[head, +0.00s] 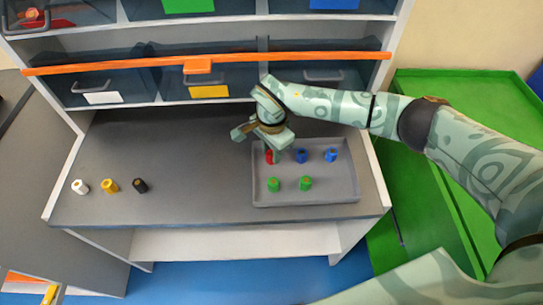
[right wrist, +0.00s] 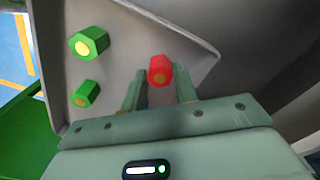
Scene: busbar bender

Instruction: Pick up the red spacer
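The red spacer (head: 271,156) stands in the grey tray (head: 310,198), in the tray's back left part, partly hidden by my right gripper in the head view. My right gripper (head: 262,136) is above it, pointing down. In the right wrist view, the red spacer (right wrist: 159,70) shows in line with the gap between the two fingers of the right gripper (right wrist: 160,85). The fingers are apart and do not appear closed on it. My left gripper is not in view.
Two blue spacers (head: 302,156) and two green spacers (head: 276,184) share the tray. White (head: 80,186), yellow (head: 110,185) and black (head: 140,185) spacers stand on the left of the grey worktop (head: 190,160). An orange bar (head: 130,63) crosses the drawers behind.

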